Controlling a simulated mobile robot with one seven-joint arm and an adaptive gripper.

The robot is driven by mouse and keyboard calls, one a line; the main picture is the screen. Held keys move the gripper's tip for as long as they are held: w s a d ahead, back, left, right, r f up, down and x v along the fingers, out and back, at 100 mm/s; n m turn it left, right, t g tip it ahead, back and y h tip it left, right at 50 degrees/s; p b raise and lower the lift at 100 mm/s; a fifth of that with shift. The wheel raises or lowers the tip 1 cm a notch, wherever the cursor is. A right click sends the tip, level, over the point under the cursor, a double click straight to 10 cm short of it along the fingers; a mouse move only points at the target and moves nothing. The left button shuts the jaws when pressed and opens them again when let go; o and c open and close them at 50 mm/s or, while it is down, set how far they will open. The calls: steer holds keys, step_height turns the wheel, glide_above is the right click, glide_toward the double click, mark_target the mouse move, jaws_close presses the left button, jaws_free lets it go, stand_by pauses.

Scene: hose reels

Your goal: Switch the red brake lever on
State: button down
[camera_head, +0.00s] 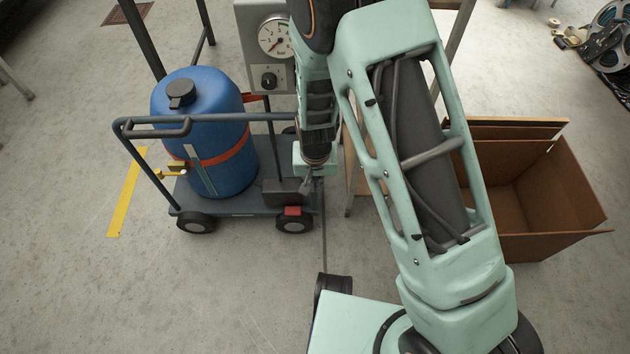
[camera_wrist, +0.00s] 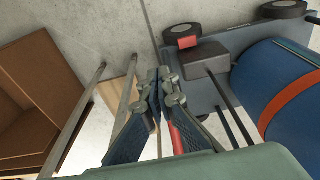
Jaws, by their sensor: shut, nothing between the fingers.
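My gripper (camera_head: 307,186) points down beside the right end of the blue-grey cart (camera_head: 240,204) in the head view. In the wrist view my gripper (camera_wrist: 164,90) is shut and empty. A small red block (camera_head: 293,211) sits at the cart's near right wheel, below and left of the fingertips. The wrist view shows this red block (camera_wrist: 187,42) too, apart from the fingers. A red bar (camera_wrist: 177,140) shows beside the fingers there; I cannot tell whether it touches them. Another red piece (camera_head: 254,97) stands out by the gauge post. I cannot tell which is the brake lever.
A blue drum (camera_head: 205,125) with an orange strap stands on the cart. A dark box (camera_head: 285,191) is on the deck by my gripper. A gauge panel (camera_head: 270,45) rises behind. An open cardboard box (camera_head: 560,185) stands right. The floor in front of the cart is clear.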

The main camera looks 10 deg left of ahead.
steer(key=w+a+f+b, duration=0.1)
steer(key=w+f+b, duration=0.1)
steer(key=w+f, duration=0.4)
steer(key=shift+w+a+b, duration=0.2)
steer(key=shift+a+b, duration=0.05)
steer(key=shift+b, duration=0.05)
stand_by(0.3)
steer(key=shift+f, duration=0.1)
steer(key=shift+s, duration=0.1)
stand_by(0.5)
